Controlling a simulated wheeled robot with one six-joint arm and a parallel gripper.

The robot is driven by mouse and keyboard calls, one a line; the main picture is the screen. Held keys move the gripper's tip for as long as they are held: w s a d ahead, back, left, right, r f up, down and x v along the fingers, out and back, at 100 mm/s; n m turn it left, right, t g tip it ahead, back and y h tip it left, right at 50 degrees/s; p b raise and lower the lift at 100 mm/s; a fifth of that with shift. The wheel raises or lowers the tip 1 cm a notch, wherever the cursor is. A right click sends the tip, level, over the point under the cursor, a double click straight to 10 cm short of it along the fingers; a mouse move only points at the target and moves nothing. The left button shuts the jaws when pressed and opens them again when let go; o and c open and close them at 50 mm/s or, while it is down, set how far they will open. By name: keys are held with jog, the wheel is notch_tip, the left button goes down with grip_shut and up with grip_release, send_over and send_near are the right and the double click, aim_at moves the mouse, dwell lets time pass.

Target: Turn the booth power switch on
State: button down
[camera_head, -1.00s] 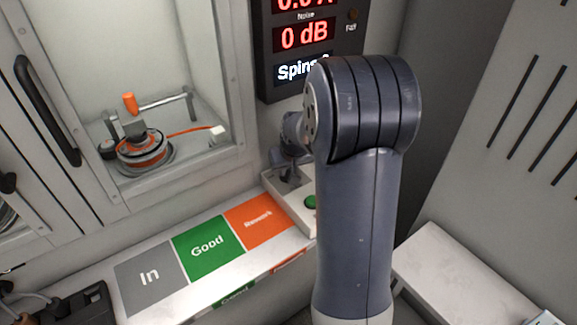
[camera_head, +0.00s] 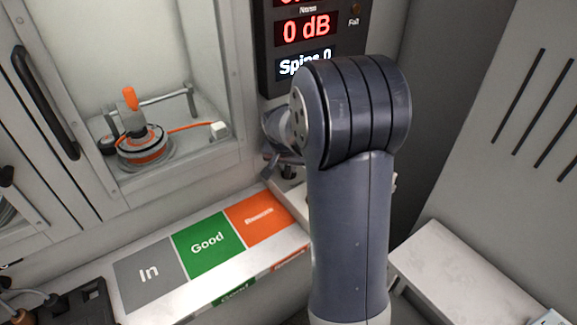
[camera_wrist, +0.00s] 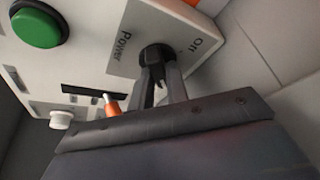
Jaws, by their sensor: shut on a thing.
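The booth power switch (camera_wrist: 155,56) is a black rotary knob on a white panel marked "Power" in the wrist view. Lettering that looks like "On" or "Off" is beside it. My gripper (camera_wrist: 160,85) has its two grey fingers shut on the knob. In the head view my arm hides most of the control box, and part of my gripper (camera_head: 287,168) shows left of the arm, over the box. The knob itself is hidden there.
The In, Good and Rework shelf (camera_head: 128,310) runs to the left. A glazed booth holds a hub motor (camera_head: 140,145). A display (camera_head: 306,29) hangs above.

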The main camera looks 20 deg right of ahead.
dwell(0.3)
jog(key=c, duration=1.4)
grip_release()
jog(key=shift+r, duration=0.1)
jog(key=p+v, duration=0.1)
jog(key=v, duration=0.9)
jog(key=shift+s+a+r, duration=0.1)
jog(key=shift+s+r, duration=0.05)
jog(key=shift+r, duration=0.15)
jog(key=b+x, duration=0.1)
jog(key=x, duration=1)
